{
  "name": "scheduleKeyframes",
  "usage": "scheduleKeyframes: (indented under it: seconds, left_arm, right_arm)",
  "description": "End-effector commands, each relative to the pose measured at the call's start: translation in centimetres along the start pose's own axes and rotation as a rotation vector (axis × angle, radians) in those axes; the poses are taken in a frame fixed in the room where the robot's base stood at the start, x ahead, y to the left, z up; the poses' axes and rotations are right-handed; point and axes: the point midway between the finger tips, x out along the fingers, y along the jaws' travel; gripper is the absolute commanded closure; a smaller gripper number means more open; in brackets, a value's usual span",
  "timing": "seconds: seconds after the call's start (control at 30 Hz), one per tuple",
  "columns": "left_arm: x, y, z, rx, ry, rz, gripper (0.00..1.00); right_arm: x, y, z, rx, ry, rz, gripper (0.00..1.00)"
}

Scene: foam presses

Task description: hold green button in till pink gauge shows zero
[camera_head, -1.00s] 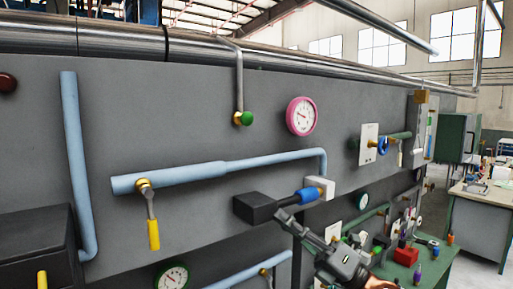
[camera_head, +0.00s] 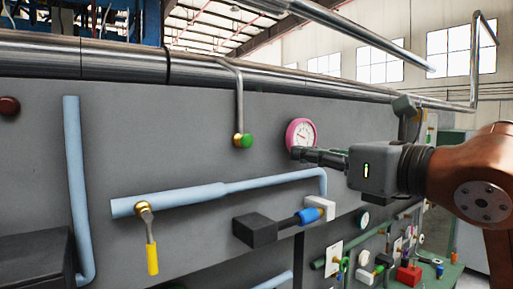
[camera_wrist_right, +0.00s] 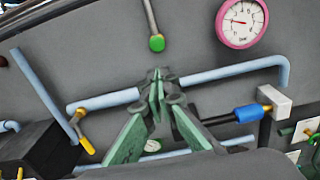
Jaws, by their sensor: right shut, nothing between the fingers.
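The green button (camera_head: 246,140) sits on a brass fitting at the lower end of a thin grey pipe on the panel. It also shows in the right wrist view (camera_wrist_right: 157,43), above my fingertips. The pink gauge (camera_head: 300,133) is to its right; in the right wrist view (camera_wrist_right: 241,22) its needle points left, and the numbers are too small to read. My right gripper (camera_head: 298,154) is shut and empty, its tips right of the button and overlapping the gauge's lower edge in the head view. In the wrist view the closed fingers (camera_wrist_right: 157,78) appear apart from the button. My left gripper is not in view.
A light blue pipe (camera_head: 215,190) with a yellow-handled valve (camera_head: 151,255) runs below the button. The panel around the button is clear.

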Motion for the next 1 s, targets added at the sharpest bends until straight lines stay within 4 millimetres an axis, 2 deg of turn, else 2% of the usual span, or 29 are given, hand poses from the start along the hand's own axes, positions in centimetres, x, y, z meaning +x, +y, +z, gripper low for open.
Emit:
scheduleKeyframes:
  seconds: [0.17,0.33,0.8,1.0]
  left_arm:
    - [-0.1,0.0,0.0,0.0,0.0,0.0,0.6]
    - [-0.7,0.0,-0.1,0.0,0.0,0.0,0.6]
    - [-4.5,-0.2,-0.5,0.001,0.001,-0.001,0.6]
    - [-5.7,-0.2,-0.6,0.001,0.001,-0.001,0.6]
  right_arm:
    - [0.1,0.1,0.0,0.0,0.0,0.002,1.0]
    - [1.7,0.2,0.1,0.0,0.001,0.005,1.0]
    - [10.9,0.2,0.3,0.001,0.002,0.006,1.0]
    - [13.3,0.2,0.2,0.001,0.0,0.005,1.0]
